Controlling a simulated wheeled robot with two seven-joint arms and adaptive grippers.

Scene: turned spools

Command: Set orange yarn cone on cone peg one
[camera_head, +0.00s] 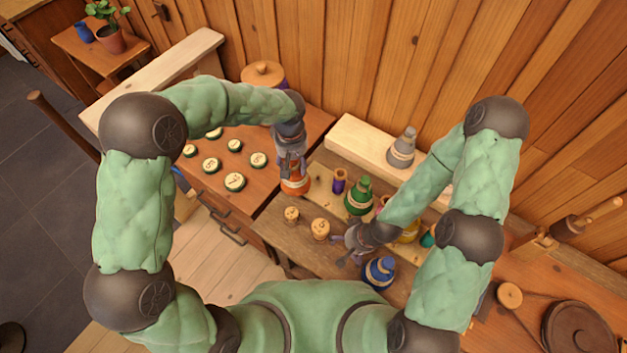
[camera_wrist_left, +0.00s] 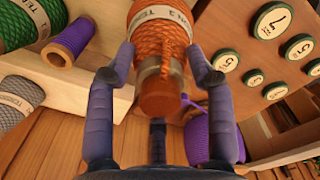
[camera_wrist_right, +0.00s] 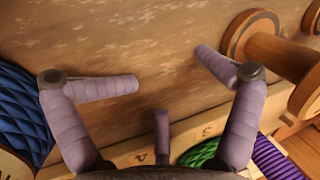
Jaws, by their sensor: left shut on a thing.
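The orange yarn cone (camera_head: 295,184) is held in my left gripper (camera_head: 293,166), beside the left end of a pale wooden strip (camera_head: 318,184). In the left wrist view, the cone (camera_wrist_left: 160,35) lies between the two fingers of the left gripper (camera_wrist_left: 160,62), its narrow brown end toward the wrist. My right gripper (camera_head: 350,250) is open and empty over the bench; the right wrist view shows its fingers (camera_wrist_right: 168,72) apart above bare wood. The numbers 3 and 4 show on a strip (camera_wrist_right: 145,152) there. I cannot make out cone peg one; it may be hidden by the cone or gripper.
A purple spool (camera_head: 339,181) and green cone (camera_head: 358,196) stand right of the orange cone. A blue cone (camera_head: 379,271) and two wooden spools (camera_head: 320,229) are nearer me. A grey cone (camera_head: 402,148) stands behind. Several numbered discs (camera_head: 235,181) are on the left.

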